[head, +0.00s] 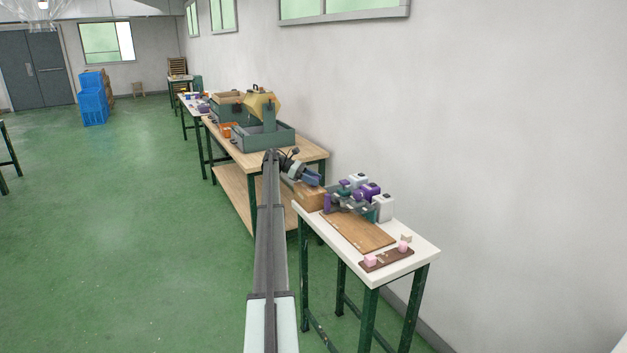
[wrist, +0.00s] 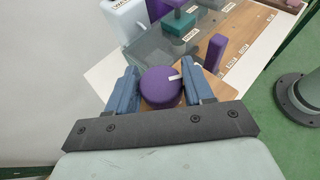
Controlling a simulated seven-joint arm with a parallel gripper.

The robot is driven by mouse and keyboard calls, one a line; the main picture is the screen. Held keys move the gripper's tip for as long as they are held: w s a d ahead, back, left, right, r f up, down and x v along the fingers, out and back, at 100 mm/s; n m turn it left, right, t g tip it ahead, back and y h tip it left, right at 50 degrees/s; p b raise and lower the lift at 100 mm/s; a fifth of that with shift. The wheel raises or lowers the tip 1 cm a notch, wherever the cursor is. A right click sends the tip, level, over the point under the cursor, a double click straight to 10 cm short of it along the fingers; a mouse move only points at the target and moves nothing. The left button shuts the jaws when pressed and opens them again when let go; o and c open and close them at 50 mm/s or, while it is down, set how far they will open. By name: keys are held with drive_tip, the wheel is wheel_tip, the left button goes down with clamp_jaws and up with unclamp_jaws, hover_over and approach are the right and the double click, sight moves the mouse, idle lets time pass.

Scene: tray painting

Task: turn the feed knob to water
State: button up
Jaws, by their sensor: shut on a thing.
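The round purple feed knob (wrist: 160,92) sits between the blue fingers of my gripper (wrist: 170,80) in the wrist view. My gripper is shut on it. A white pointer mark on the knob's top points to the right and slightly up. A white jug (wrist: 120,20) with a partly cut label stands beyond the left finger. In the head view my gripper (head: 315,181) is at the left end of the white table (head: 421,250), above a wooden box (head: 309,198); the knob is hidden there.
Purple and white containers (head: 384,208) stand beside the gripper on the table. A wooden board (head: 357,233) and a dark strip with pink blocks (head: 386,260) lie to the right. The wall is close behind the table.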

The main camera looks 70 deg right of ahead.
drive_tip(key=shift+s, duration=0.1)
drive_tip(key=o, duration=1)
drive_tip(key=shift+c, duration=0.2)
drive_tip(key=shift+r, duration=0.15)
wheel_tip(320, 180, up, 10)
drive_tip(key=shift+f, duration=0.15)
